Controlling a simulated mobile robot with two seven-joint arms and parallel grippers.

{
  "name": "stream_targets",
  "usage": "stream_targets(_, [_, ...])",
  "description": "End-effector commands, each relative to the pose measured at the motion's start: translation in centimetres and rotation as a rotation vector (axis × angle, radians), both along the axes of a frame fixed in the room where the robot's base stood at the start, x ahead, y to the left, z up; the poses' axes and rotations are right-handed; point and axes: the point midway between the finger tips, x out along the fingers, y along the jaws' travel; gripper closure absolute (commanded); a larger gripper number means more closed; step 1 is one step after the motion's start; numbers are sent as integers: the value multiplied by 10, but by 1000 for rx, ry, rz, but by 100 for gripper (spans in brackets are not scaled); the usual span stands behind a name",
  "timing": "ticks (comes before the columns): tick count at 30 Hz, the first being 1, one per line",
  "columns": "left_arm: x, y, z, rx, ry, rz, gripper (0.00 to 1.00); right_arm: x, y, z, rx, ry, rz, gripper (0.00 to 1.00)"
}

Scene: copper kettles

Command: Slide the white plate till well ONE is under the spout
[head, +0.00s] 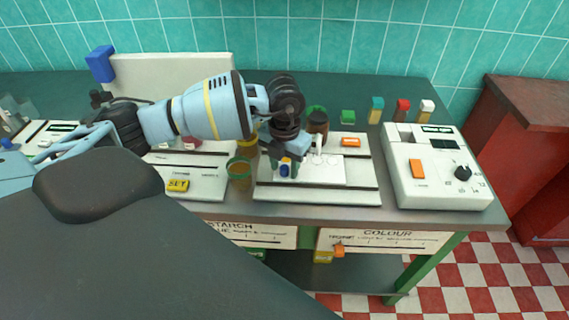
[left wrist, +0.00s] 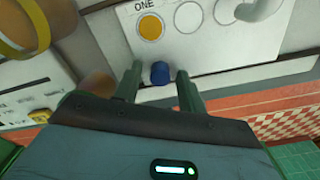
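The white plate (head: 326,175) lies on the pale stand in the middle of the bench. In the left wrist view the plate (left wrist: 212,50) shows well ONE (left wrist: 151,27), filled amber, at the left, with paler wells to its right. A white spout (left wrist: 262,9) hangs over the right part of the plate, not over well ONE. A blue knob (left wrist: 160,72) is at the plate's near left edge. My left gripper (head: 286,168) is low at the plate's left end. Its green fingers (left wrist: 159,76) stand either side of the knob, with a gap showing on both sides. My right gripper is not in view.
A brown-filled jar (head: 239,175) stands just left of the stand. A white meter (head: 436,168) with an orange switch stands at the right. Small coloured-capped bottles (head: 402,110) stand behind. The stand (head: 365,195) has bare room right of the plate.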

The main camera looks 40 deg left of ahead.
Motion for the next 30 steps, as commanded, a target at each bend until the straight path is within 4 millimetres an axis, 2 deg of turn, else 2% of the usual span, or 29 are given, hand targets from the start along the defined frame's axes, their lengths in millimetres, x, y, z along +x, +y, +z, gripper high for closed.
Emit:
stream_targets(1, [0,0,0,0,0,0,67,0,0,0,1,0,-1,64])
stream_targets(9, [0,0,0,0,0,0,100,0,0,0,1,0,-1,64])
stream_targets(17, [2,-3,0,-1,0,0,100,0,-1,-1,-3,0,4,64])
stream_targets(30, [40,-65,-1,-1,2,-1,100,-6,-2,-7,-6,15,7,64])
